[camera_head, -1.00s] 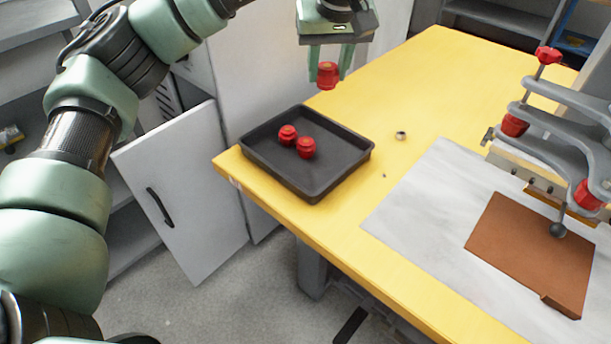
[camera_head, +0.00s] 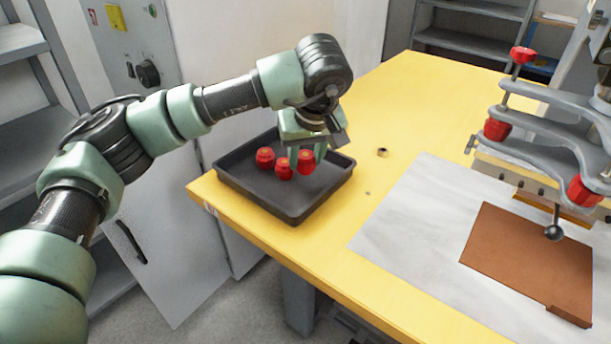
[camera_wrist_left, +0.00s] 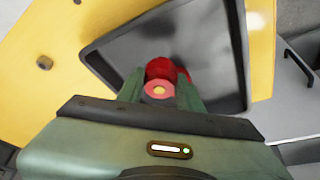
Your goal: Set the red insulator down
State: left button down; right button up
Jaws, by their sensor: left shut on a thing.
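My left gripper (camera_head: 306,155) points down over the black tray (camera_head: 330,187) and is shut on a red insulator (camera_head: 306,164). The held insulator is upright and low in the tray; whether it touches the floor is unclear. Two other red insulators stand just left of it, one nearer (camera_head: 283,170) and one farther left (camera_head: 265,158). In the left wrist view the held insulator (camera_wrist_left: 158,91) shows its pale-centred top between the fingers, with red of another insulator (camera_wrist_left: 165,69) right behind it. My right gripper is not in view.
The tray sits on the left corner of the yellow table (camera_head: 400,95). A small ring-like part (camera_head: 382,152) lies right of the tray. A brown plate (camera_head: 525,255) on a pale sheet (camera_head: 400,225) lies under a grey clamp frame (camera_head: 545,130) at right.

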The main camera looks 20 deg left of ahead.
aim_at(306, 172)
pick_arm(q)
notch_tip(306, 172, down, 4)
jog(key=shift+f+b, duration=0.25)
jog(key=shift+b, duration=0.1)
jog(key=shift+r, duration=0.1)
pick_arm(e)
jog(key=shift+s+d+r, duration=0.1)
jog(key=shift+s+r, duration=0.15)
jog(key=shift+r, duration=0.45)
pick_arm(q)
jog(key=c, duration=0.9)
grip_release()
jog(key=shift+f, duration=0.2)
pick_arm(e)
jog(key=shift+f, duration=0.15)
pick_arm(q)
jog(key=shift+r, duration=0.15)
jog(key=shift+s+r, duration=0.1)
jog(key=shift+r, duration=0.2)
jog(key=v, duration=0.3)
jog(key=shift+p, duration=0.35)
jog(key=p+v, duration=0.1)
jog(key=v, duration=0.7)
jog(key=shift+d+r, duration=0.1)
jog(key=shift+r, duration=0.15)
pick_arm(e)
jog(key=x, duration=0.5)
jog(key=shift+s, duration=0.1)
